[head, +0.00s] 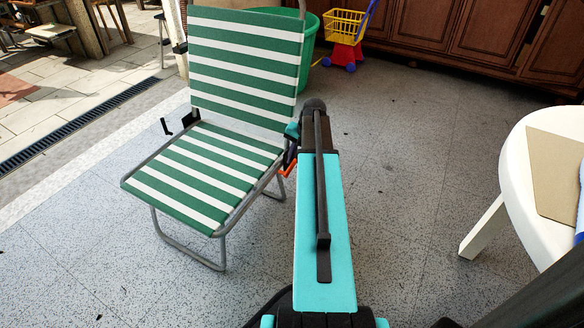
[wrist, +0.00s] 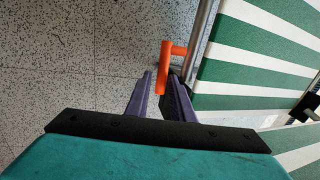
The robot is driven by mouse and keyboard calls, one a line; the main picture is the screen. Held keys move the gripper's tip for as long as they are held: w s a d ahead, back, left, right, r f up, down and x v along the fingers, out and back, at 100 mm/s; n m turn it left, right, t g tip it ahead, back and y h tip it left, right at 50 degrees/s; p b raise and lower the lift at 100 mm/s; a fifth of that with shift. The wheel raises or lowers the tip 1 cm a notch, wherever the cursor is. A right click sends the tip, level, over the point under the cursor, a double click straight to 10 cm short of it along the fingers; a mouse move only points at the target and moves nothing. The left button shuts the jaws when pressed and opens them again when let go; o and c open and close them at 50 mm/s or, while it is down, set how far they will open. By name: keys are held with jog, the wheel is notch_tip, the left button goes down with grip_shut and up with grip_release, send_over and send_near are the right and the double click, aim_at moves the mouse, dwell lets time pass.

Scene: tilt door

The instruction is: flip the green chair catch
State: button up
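The green and white striped chair (head: 205,165) stands unfolded, its backrest upright. An orange catch (wrist: 165,68) sits on its metal side tube (wrist: 203,38); a small part of the orange catch (head: 288,170) shows in the head view beside the seat's right edge. My gripper (wrist: 162,76) is at this catch. Its two purple fingers are apart, with the orange bar's lower end between their tips. A narrow gap shows on the left; I cannot tell whether the right finger touches it. In the head view my arm partly hides my gripper (head: 290,155).
A black part (head: 168,125) juts from the chair's far left side. A white table (head: 515,165) stands at the right. A green tub (head: 308,55), a toy cart (head: 345,38) and wooden cabinets (head: 480,35) are behind. The floor between chair and table is clear.

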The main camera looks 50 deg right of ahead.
jog(key=shift+x, duration=0.75)
